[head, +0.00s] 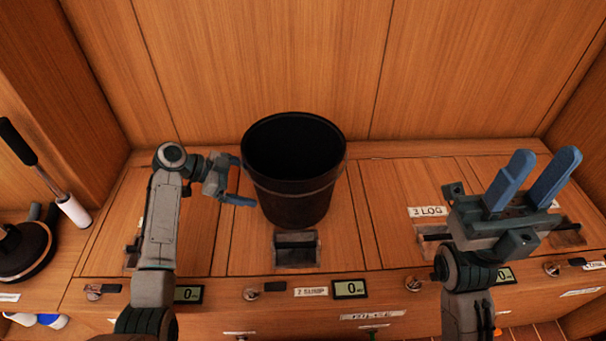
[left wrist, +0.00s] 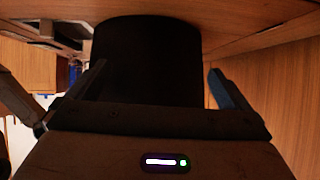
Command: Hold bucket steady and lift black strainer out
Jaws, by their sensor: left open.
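A black bucket (head: 293,195) stands upright on the wooden bench top, at the middle of the head view. Its inside is very dark, and I cannot make out a separate black strainer in it. My left gripper (head: 246,181) is open at the bucket's left side, with its blue fingers toward the wall. In the left wrist view the dark bucket (left wrist: 147,60) fills the space between the spread fingers (left wrist: 157,70); I cannot tell whether they touch it. My right gripper (head: 548,154) is open and empty at the right, fingers up, well away from the bucket.
A hatch latch (head: 296,250) sits just in front of the bucket. Labels, keys and small displays (head: 349,289) line the bench's front edge. A winch-like black drum (head: 22,250) and a white-and-black handle (head: 73,210) are at the left. A wooden wall (head: 270,60) rises behind.

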